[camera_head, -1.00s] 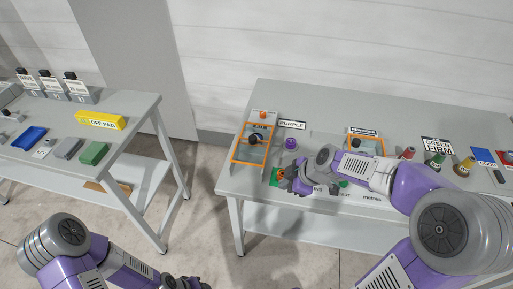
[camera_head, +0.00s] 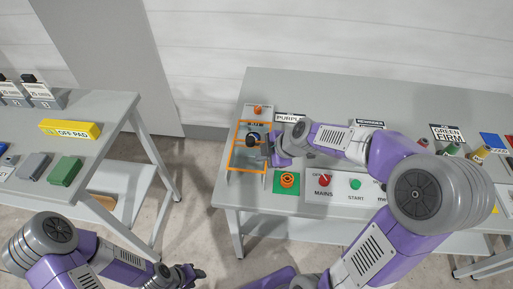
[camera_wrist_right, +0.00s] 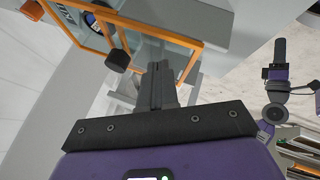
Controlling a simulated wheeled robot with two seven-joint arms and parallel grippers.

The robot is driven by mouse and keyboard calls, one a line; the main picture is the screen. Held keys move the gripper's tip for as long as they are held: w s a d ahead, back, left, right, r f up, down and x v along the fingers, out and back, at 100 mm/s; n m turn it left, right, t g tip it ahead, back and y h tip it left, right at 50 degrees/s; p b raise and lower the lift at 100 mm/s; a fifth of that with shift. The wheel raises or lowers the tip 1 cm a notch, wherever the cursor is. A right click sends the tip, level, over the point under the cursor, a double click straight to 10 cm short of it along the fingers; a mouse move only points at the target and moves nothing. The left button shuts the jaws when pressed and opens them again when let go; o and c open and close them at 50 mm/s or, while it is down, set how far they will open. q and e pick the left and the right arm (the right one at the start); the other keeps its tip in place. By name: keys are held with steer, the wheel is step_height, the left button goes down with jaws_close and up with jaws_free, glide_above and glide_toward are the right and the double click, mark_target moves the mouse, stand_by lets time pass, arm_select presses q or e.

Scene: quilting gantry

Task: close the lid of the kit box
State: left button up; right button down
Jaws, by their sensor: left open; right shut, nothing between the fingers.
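I cannot make out a kit box or its lid for certain. An orange-framed clear panel (camera_head: 233,149) with a dark round knob (camera_head: 253,139) stands at the left end of the right-hand table. My right gripper (camera_head: 266,150) is beside this knob, at the panel's right side. In the right wrist view the gripper's fingers (camera_wrist_right: 160,76) are shut and empty, and the knob (camera_wrist_right: 118,61) is just left of their tips, apart from them in the picture. My left gripper (camera_head: 193,273) is open and empty, low in the head view, over the floor between the tables.
An orange button on a green plate (camera_head: 287,181) and a control panel with MAINS and START (camera_head: 336,187) lie along the front edge. The left table holds a yellow OFF PAD block (camera_head: 70,129) and a green block (camera_head: 64,171). The right arm hides much of the right table.

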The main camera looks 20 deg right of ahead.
mark_target(249, 149)
steer(key=shift+w+f+p, duration=0.15)
steer(key=shift+w+f, duration=0.05)
steer(key=shift+w, duration=0.95)
steer(key=shift+w+f+p, duration=0.15)
steer(key=shift+w+f, duration=0.05)
steer(key=shift+w, duration=0.95)
steer(key=shift+w+d, duration=0.1)
